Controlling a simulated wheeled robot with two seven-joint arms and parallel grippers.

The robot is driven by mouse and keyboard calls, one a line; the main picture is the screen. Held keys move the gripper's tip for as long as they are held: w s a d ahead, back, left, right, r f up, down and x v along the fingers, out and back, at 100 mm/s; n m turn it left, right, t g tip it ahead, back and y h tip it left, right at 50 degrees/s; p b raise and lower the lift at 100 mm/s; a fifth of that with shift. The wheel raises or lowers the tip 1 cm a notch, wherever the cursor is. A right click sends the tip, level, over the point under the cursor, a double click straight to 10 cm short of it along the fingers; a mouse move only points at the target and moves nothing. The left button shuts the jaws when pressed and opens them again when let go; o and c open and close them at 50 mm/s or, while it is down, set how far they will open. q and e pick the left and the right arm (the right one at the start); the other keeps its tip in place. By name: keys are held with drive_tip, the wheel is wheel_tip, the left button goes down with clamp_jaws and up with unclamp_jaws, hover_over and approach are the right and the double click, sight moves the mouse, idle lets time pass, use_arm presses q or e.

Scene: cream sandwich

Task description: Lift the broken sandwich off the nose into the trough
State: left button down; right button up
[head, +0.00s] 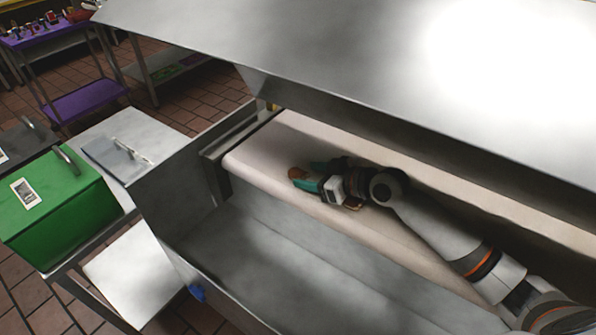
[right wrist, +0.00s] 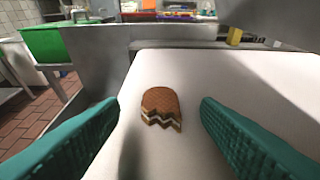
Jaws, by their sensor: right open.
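The broken sandwich (right wrist: 161,107) is brown with a pale cream layer and a jagged near edge. It lies flat on the white belt (right wrist: 230,75), between my right gripper's two teal fingers and apart from both. In the head view the sandwich (head: 298,173) shows as a small brown patch at the fingertips, partly hidden. My right gripper (head: 307,178) is open and empty, low over the belt near its rounded left end, the nose (head: 232,163). The steel trough (head: 290,262) lies below the belt's front side. My left gripper is not in view.
A large steel hood (head: 330,45) overhangs the belt. Left of the machine stand a green box (head: 60,210) and a steel table (head: 140,135). A small brown patch (head: 355,207) beside my gripper is too unclear to name. The trough floor looks empty.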

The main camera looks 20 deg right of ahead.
sight(304, 177)
drive_tip(key=x, duration=0.2)
drive_tip(key=shift+w+a+f, duration=0.1)
drive_tip(key=shift+w+a, duration=0.05)
drive_tip(key=shift+w, duration=0.1)
drive_tip(key=c, duration=1)
drive_tip(key=shift+s, duration=0.1)
drive_tip(key=shift+c, duration=0.2)
wheel_tip(304, 177, up, 10)
